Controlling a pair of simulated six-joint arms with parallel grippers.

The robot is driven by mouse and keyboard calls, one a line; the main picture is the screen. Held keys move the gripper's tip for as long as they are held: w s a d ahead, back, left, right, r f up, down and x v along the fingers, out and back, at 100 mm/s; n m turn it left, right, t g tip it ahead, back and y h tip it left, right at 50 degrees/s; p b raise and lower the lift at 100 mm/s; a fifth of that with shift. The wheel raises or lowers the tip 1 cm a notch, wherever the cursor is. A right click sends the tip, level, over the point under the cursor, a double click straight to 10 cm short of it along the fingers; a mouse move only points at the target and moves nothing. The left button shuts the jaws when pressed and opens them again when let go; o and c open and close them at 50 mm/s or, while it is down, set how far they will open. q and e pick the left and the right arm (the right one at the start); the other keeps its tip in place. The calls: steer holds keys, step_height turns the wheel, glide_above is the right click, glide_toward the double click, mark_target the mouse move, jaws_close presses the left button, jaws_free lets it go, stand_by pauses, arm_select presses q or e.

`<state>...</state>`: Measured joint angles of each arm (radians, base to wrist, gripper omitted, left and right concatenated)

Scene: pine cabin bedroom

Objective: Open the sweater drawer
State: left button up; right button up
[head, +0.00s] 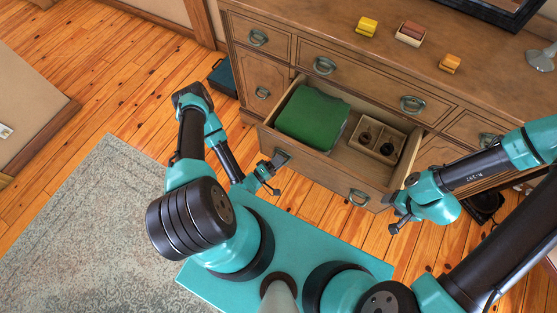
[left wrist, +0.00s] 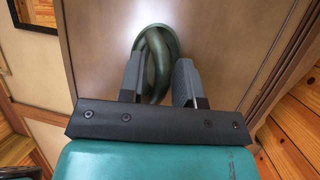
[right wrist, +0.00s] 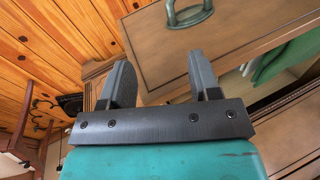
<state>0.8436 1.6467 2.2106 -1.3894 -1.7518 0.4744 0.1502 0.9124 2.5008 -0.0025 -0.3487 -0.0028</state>
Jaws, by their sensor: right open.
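The sweater drawer (head: 322,173) stands pulled out from the wooden dresser. A folded green sweater (head: 312,118) lies in its left part, and it also shows in the right wrist view (right wrist: 288,58). My left gripper (head: 271,178) is at the drawer's left handle (head: 282,156). In the left wrist view its fingers (left wrist: 157,85) are closed in on both sides of the green ring handle (left wrist: 158,62). My right gripper (head: 391,214) is open and empty, to the right of the drawer's right handle (head: 359,197) and apart from it. That handle shows ahead in the right wrist view (right wrist: 190,13).
A wooden divider box (head: 377,139) with dark round items sits in the drawer's right part. The dresser top (head: 330,30) bears several small yellow and brown items. A dark teal box (head: 222,77) stands on the floor left of the dresser. A rug (head: 85,220) lies at left.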

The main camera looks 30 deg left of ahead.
arm_select(q)
steer(key=shift+o, duration=0.9)
steer(key=shift+d+r, duration=0.1)
steer(key=shift+s, duration=0.1)
steer(key=v, duration=1.7)
stand_by(0.4)
steer(key=x, duration=0.8)
stand_by(0.4)
steer(key=shift+s+a, duration=0.1)
steer(key=shift+a, duration=0.15)
